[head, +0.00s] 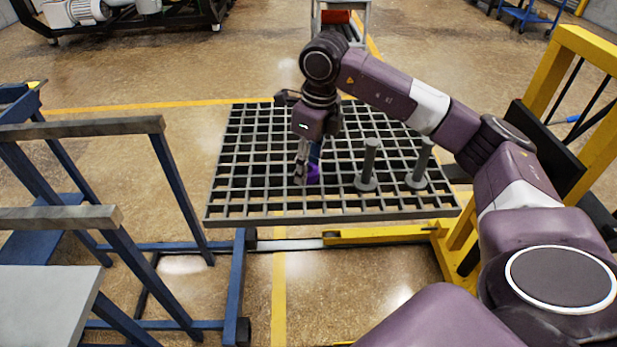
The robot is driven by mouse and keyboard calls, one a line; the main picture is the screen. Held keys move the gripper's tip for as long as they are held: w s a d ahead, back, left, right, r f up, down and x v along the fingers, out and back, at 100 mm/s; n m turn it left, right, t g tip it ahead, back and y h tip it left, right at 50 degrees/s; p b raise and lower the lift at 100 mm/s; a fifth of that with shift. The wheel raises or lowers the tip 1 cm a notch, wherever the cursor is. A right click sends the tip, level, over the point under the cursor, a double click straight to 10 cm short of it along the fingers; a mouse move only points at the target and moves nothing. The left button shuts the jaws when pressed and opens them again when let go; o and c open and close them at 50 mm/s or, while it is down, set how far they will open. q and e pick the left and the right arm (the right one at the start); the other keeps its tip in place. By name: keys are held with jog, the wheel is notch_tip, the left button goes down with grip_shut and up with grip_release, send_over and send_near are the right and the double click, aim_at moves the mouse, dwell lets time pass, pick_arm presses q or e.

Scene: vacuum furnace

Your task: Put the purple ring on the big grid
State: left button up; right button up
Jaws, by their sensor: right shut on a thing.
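The purple ring (313,171) shows low over the left middle part of the big grid (225,190). My right gripper (306,172) points down and is shut on the ring. The fingers hide part of the ring. I cannot tell whether the ring touches the grid bars or hangs just above them. The big grid is a dark grey lattice lying flat. My left gripper is not in view.
Two grey posts with round bases, one (369,165) and another (420,165), stand on the grid right of the gripper. A yellow lift frame (575,80) is at the right. Blue stands with grey bars (80,128) are at the left. The grid's left part is bare.

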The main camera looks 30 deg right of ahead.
aim_at(307, 191)
notch_tip(307, 191, down, 4)
jog(key=shift+f+p, duration=0.1)
jog(key=shift+p, duration=0.35)
jog(key=shift+f, duration=0.1)
jog(key=shift+f, duration=0.1)
jog(key=o, duration=1.4)
